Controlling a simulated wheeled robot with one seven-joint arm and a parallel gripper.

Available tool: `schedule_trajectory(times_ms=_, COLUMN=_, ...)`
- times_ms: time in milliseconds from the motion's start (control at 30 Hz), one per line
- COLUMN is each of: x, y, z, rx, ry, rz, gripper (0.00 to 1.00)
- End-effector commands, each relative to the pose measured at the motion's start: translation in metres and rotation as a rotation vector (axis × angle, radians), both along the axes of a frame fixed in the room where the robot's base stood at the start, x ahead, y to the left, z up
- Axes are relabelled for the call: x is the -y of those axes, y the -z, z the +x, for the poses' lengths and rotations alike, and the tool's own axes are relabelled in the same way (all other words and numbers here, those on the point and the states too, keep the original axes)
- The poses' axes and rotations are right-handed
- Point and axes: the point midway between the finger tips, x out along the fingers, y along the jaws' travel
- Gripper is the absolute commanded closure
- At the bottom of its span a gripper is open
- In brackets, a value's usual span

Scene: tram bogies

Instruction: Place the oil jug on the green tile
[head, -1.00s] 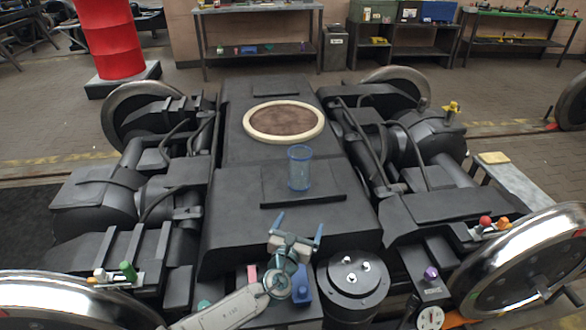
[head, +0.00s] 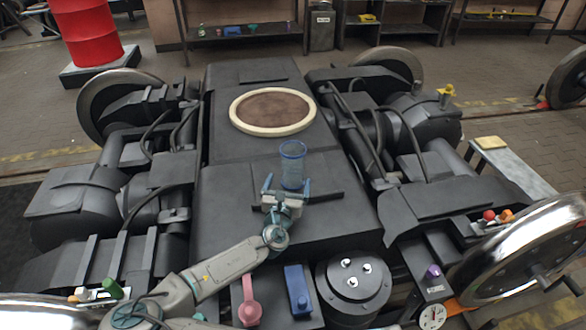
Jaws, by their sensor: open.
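A clear, blue-rimmed vessel (head: 292,163), which looks like the oil jug, stands upright on the dark middle deck of the bogie (head: 235,175). My gripper (head: 287,184) is open, its two fingers pointing away from me towards the vessel's lower part. The fingertips show on either side of its base. I cannot tell whether they touch it or how far between them it stands. I see no green tile clearly in this view.
A round, cream-rimmed brown disc (head: 273,111) lies beyond the vessel. A pink item (head: 248,300), a blue box (head: 298,290) and a black drum with bright studs (head: 353,280) are at the near end. Hoses and wheels flank the deck. A red barrel (head: 88,35) stands behind.

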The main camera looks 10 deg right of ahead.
Motion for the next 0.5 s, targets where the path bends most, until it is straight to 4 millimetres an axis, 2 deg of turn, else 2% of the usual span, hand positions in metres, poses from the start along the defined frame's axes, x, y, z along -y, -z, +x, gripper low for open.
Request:
schedule_trajectory(times_ms=267, x=0.009, y=-0.002, z=0.016, rx=0.001, ry=0.004, rz=0.002, gripper=0.06)
schedule_trajectory(times_ms=500, x=0.023, y=-0.009, z=0.044, rx=0.001, ry=0.006, rz=0.003, gripper=0.06)
